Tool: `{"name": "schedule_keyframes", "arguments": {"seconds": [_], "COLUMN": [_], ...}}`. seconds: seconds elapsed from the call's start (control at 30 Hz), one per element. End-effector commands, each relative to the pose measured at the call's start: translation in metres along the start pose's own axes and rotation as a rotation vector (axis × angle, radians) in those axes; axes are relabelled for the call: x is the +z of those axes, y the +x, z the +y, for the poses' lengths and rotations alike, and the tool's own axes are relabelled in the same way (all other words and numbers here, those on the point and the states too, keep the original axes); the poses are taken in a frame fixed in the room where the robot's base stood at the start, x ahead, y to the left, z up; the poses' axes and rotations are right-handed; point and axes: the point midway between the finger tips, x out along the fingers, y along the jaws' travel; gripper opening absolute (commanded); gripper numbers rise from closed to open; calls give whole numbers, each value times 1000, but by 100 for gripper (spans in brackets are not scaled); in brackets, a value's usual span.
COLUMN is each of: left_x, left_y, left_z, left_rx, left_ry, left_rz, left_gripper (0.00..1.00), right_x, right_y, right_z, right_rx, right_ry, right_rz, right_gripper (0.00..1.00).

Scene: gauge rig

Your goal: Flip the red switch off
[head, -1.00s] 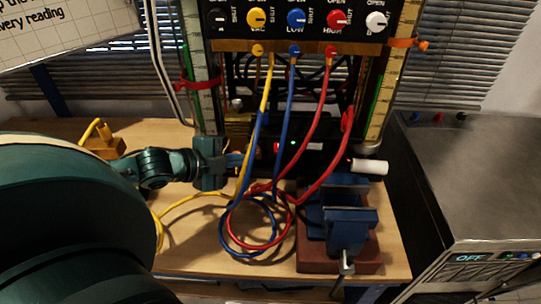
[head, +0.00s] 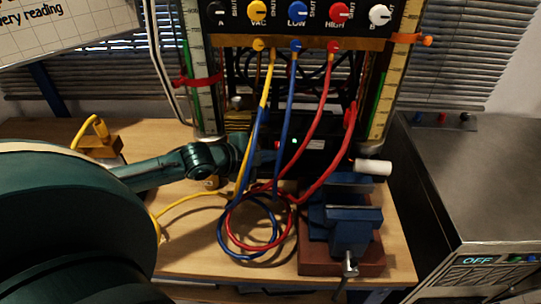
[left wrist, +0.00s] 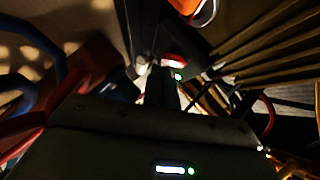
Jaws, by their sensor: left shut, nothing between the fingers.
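The red switch (head: 277,144) is a small red piece on the front of a black box (head: 318,130), beside a small green light. In the left wrist view the red switch (left wrist: 173,61) glows near the fingertips, with the green light just below it. My left gripper (head: 259,147) reaches in from the left behind the yellow and blue hoses, its fingertips close to the switch. In the left wrist view its fingers (left wrist: 162,90) are shut and empty. I cannot tell whether they touch the switch, or which way it is set. My right gripper is not in view.
Yellow, blue and red hoses (head: 324,105) hang from the valve panel (head: 315,20) and coil on the wooden bench (head: 190,255). A blue vise (head: 345,225) stands right of the coil. A white cylinder (head: 373,167) sticks out near it. A yellow-handled block (head: 98,140) is at left.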

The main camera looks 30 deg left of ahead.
Motion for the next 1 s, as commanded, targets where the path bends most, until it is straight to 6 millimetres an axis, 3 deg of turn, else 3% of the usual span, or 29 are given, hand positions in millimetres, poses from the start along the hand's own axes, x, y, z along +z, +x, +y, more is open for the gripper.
{"name": "schedule_keyframes", "arguments": {"seconds": [0.67,1.0], "left_x": [6,4], "left_y": [12,10], "left_z": [5,-1], "left_rx": [-49,-56], "left_ry": [46,55], "left_rz": [0,-1], "left_gripper": [0,0], "right_x": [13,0], "right_y": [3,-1], "right_z": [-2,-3], "right_rx": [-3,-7], "right_ry": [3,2], "right_rz": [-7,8], "right_gripper": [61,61]}}
